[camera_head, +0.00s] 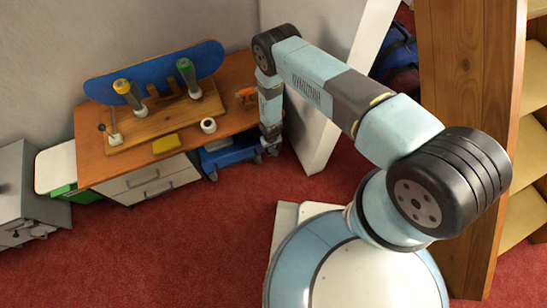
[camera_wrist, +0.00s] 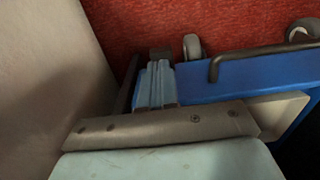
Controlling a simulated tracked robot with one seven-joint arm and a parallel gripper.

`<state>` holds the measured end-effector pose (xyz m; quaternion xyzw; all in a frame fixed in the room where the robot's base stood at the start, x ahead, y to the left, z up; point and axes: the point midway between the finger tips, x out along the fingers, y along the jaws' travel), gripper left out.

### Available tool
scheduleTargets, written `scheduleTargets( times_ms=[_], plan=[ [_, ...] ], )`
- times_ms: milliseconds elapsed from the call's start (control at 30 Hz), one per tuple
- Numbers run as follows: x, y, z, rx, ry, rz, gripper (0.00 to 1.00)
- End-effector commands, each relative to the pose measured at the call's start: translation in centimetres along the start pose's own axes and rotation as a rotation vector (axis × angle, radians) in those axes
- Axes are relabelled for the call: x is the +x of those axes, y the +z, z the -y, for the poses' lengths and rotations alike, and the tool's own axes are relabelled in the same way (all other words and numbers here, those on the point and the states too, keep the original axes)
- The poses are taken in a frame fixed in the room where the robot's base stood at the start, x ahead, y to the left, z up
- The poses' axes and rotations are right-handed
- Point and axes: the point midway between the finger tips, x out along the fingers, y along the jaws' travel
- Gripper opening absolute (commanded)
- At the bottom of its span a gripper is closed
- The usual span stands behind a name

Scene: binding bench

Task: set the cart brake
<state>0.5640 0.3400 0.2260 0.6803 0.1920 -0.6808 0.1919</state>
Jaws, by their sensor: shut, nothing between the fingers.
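The cart (camera_head: 228,155) is a low blue trolley on casters, under the right end of the bench in the head view. In the wrist view its blue deck (camera_wrist: 245,76) fills the right side, with a dark bent bar (camera_wrist: 245,52) along its far edge. A grey caster (camera_wrist: 192,47) shows beyond the deck, near my fingertips. I cannot tell which part is the brake. My gripper (camera_head: 270,143) points down at the cart's right end. In the wrist view my gripper (camera_wrist: 156,72) is shut and empty, beside the deck's left end; I cannot tell whether it touches.
A white panel (camera_head: 320,140) stands close to the right of my gripper. A wooden shelf (camera_head: 465,70) stands at right. Red carpet (camera_head: 220,220) is clear in front.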

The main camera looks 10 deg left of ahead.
Motion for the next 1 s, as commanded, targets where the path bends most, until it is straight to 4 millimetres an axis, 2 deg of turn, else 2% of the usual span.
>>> scheduleTargets(
  times_ms=[267, 767, 1000],
  plan=[
    [0.0, 0.8, 0.0, 0.0, 0.0, 0.001, 0.0],
    [0.0, 3.9, 0.0, 0.0, 0.0, 0.001, 0.0],
    [-0.9, 4.0, 0.0, 0.0, 0.0, -0.001, 0.0]
  ],
)
